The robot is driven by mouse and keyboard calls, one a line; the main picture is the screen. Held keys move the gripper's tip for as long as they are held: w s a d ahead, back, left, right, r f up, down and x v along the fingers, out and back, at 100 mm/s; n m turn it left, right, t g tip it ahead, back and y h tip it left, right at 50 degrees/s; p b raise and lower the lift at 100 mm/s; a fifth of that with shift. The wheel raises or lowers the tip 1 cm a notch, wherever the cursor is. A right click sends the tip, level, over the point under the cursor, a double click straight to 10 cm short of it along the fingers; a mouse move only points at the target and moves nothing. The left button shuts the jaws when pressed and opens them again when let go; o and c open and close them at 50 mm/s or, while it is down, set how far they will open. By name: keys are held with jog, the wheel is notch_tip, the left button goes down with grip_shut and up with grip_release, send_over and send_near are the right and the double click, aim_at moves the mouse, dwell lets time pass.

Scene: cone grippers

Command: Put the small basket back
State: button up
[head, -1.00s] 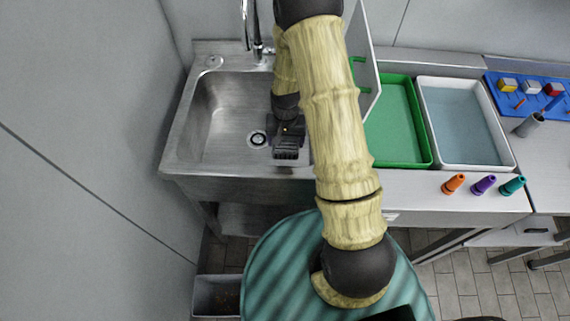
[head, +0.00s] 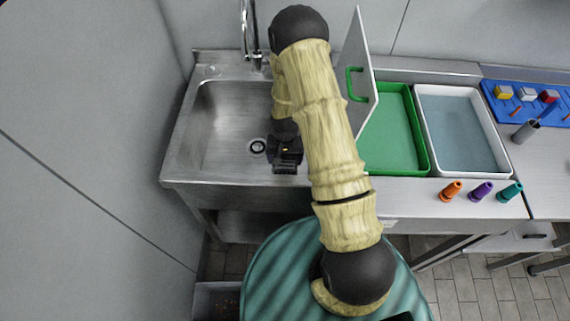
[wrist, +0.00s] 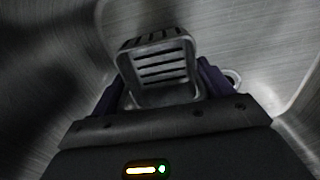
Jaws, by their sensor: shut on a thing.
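The small basket (wrist: 160,68) is dark grey with slotted walls. In the wrist view it sits between the two fingers of my gripper (wrist: 160,92), which is shut on it. In the head view my gripper (head: 286,163) is over the front right part of the steel sink (head: 222,128), right of the drain. The basket is hard to make out there, at the dark tip of the gripper. I cannot tell whether the basket touches the sink floor.
The drain (head: 258,147) and tap (head: 247,35) are near my arm. A white panel with a green handle (head: 351,84) stands right of the arm. Beyond are a green tray (head: 408,145), a white tray with water (head: 455,171), and three cones, one orange (head: 451,191).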

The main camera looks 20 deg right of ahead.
aim_at(285, 166)
jog(key=shift+f, duration=0.1)
jog(key=shift+f+p, duration=0.35)
jog(key=shift+f, duration=1.6)
jog(key=shift+f, duration=0.1)
jog(key=shift+f, duration=0.1)
jog(key=o, duration=1)
jog(key=shift+c, duration=0.2)
notch_tip(285, 166, up, 12)
jog(key=shift+r+b, duration=0.2)
jog(key=shift+b, duration=0.8)
